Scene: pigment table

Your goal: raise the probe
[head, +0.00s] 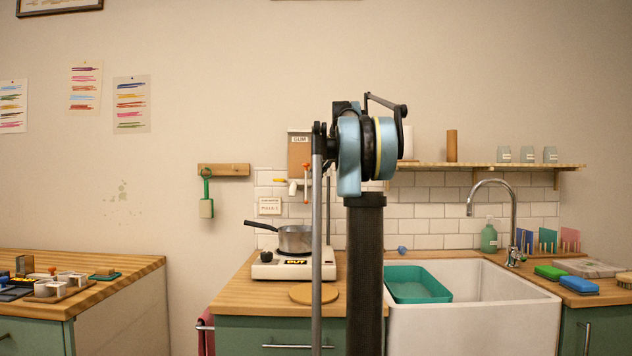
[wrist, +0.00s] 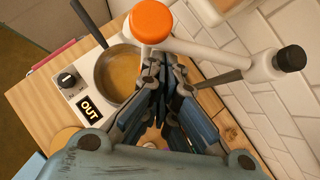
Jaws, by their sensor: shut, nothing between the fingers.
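A round orange cap (wrist: 152,21), which looks like the top of the probe, sits at the end of a white arm (wrist: 210,47) in the wrist view. That arm runs right to a dark-topped post (wrist: 285,62). In the head view a slim orange piece (head: 306,184) shows above the pan (head: 295,238). The pan sits on the white hot plate (head: 275,264), whose display (wrist: 90,108) reads OUT. My gripper (wrist: 165,75) is shut and empty, just below the cap in the picture and beside the pan. I cannot tell whether it touches anything. My arm hides it in the head view.
A tiled wall (wrist: 283,120) is close on the right in the wrist view. The pan handle (wrist: 90,23) sticks out at upper left. A round wooden board (head: 314,293) lies before the hot plate. A sink (head: 470,312) with a green tub (head: 417,286) is to the right.

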